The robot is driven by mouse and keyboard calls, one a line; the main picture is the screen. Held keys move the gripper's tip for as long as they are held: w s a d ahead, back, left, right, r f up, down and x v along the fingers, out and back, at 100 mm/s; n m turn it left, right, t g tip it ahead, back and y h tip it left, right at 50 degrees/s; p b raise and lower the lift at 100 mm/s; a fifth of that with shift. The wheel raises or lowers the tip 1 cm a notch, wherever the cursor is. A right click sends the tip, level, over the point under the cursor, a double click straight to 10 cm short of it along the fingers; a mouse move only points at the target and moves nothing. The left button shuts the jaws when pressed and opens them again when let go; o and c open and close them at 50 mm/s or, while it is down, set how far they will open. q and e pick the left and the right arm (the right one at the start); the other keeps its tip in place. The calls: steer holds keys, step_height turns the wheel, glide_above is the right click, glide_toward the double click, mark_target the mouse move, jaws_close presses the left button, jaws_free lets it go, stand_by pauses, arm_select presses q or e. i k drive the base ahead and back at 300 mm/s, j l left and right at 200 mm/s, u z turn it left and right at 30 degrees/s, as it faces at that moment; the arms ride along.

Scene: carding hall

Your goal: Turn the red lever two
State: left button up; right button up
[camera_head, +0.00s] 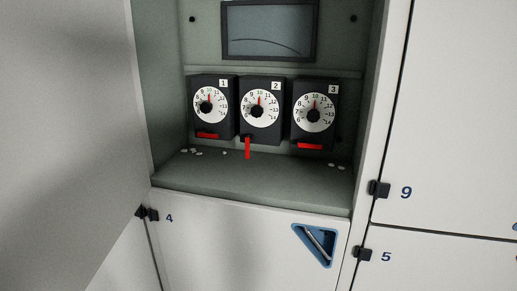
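Three black dial boxes stand side by side inside an open cabinet. The middle box, labelled 2 (260,109), has a white round dial with a red pointer near the top. Its red lever (247,148) hangs straight down below the box. The red lever under box 1 (207,135) and the red lever under box 3 (310,146) both lie about horizontal. Neither of my grippers shows in the head view.
A large grey-white door (70,110) stands open on the left. A dark framed panel (268,28) is above the dials. The shelf (250,181) holds small white bits. Closed panels with black latches (379,188) are at right. A blue triangular recess (315,245) is below.

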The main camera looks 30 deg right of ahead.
mark_target(248, 138)
steer(key=l+z, duration=0.45)
steer(key=i+l+z, duration=0.15)
steer(key=l+z, duration=0.3)
steer(key=i+l+z, duration=0.2)
steer(key=l+z, duration=0.25)
